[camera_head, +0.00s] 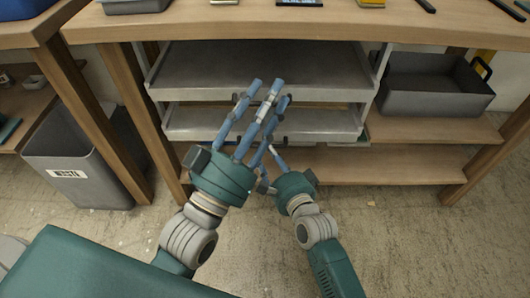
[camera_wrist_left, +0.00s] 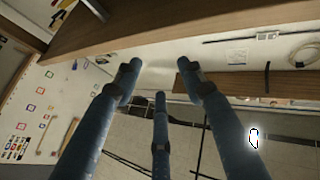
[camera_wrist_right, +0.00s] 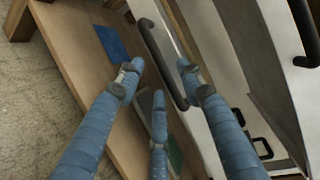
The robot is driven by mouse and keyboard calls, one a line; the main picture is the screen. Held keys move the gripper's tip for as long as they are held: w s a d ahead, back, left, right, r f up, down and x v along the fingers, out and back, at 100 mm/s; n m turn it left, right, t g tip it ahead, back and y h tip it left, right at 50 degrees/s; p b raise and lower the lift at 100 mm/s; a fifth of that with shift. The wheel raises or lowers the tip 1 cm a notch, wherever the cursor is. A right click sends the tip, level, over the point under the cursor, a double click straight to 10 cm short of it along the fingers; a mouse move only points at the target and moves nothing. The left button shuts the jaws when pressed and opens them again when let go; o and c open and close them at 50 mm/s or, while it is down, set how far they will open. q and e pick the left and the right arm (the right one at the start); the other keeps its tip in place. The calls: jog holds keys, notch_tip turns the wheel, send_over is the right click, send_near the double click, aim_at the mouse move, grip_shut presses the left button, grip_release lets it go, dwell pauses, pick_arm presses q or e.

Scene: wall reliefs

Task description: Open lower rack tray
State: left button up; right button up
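My right gripper (camera_head: 268,168) is lower, partly hidden by the left one. In the right wrist view its fingers (camera_wrist_right: 158,74) are apart, with a black handle (camera_wrist_right: 163,62) on a pale tray front showing between them. Whether they touch it, I cannot tell.
A grey bin (camera_head: 75,150) stands at the left. A dark grey crate (camera_head: 430,95) sits on the shelf at the right. The bench top (camera_head: 330,28) overhangs the trays. The low wooden shelf (camera_head: 390,165) lies beneath. The floor in front is clear.

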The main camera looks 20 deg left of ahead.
pick_arm(q)
jog(key=s+r+t, duration=0.2)
jog(key=r, duration=0.1)
jog(key=s+r, duration=0.1)
jog(key=shift+s+a+r+t+h+b, duration=0.1)
jog(key=shift+a+r+t+h+b, duration=0.05)
jog(key=shift+r+t+h+b, duration=0.25)
pick_arm(e)
jog(key=x, duration=0.2)
jog(key=shift+w+a, duration=0.25)
jog(key=shift+w, duration=0.05)
grip_shut()
